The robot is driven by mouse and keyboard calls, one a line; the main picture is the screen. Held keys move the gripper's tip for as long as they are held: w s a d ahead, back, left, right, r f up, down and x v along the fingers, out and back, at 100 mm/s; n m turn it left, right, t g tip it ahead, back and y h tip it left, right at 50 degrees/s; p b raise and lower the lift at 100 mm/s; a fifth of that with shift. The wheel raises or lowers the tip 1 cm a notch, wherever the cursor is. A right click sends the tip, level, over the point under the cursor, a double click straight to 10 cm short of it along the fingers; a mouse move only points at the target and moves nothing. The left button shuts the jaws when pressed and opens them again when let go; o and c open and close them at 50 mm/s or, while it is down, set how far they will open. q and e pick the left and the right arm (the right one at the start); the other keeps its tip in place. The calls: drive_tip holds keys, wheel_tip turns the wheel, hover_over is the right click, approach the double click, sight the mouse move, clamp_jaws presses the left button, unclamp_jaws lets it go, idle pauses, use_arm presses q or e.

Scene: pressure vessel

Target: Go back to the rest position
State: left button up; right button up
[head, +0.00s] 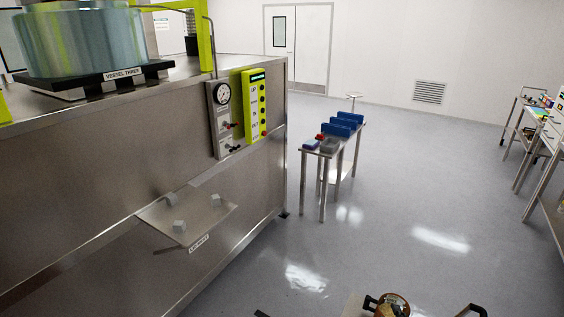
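Neither of my grippers can be made out in the head view. A large glassy cylindrical vessel (82,40) stands on a black base labelled "VESSEL THREE" (122,76) on top of a steel bench at the upper left. A gauge panel (222,118) with a round dial and small valves is on the bench's end, beside a yellow-green control box (254,104) with a column of buttons. A small tilted shelf (205,222) with several grey blocks sticks out from the bench front.
A narrow steel table (348,150) with blue bins (342,128) stands beyond the bench. Carts (535,130) stand at the right edge. A brass-coloured round thing (392,305) with dark parts is cut off at the bottom; I cannot identify it. The grey floor (430,190) between is clear.

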drive_tip(key=s+d+f+m+g+h, duration=0.1)
drive_tip(key=s+d+f+m+g, duration=0.15)
drive_tip(key=f, duration=0.25)
drive_tip(key=s+d+f+m+g+h, duration=0.1)
drive_tip(key=s+d+f+m+g, duration=0.15)
drive_tip(key=f, duration=0.35)
drive_tip(key=s+f+m+g+y, duration=0.1)
drive_tip(key=s+f+m+g, duration=0.3)
drive_tip(key=s+f, duration=0.55)
drive_tip(key=s+f+m+g+y, duration=0.1)
drive_tip(key=s+f+m+g, duration=0.25)
drive_tip(key=s+f, duration=0.65)
drive_tip(key=s+a+f+g, duration=0.1)
drive_tip(key=s+f, duration=0.2)
drive_tip(key=f, duration=1)
drive_tip(key=s+a+f+g, duration=0.1)
drive_tip(key=s+f, duration=0.2)
drive_tip(key=f, duration=1)
drive_tip(key=s+f+n+g, duration=0.1)
drive_tip(key=s+f, duration=1.6)
drive_tip(key=s, duration=0.2)
drive_tip(key=shift+d+f+y, duration=0.15)
drive_tip(key=shift+y, duration=0.15)
drive_tip(key=shift+s+f+g, duration=0.1)
drive_tip(key=shift+s+g, duration=0.15)
drive_tip(key=shift+s, duration=0.1)
drive_tip(key=shift+c, duration=0.3)
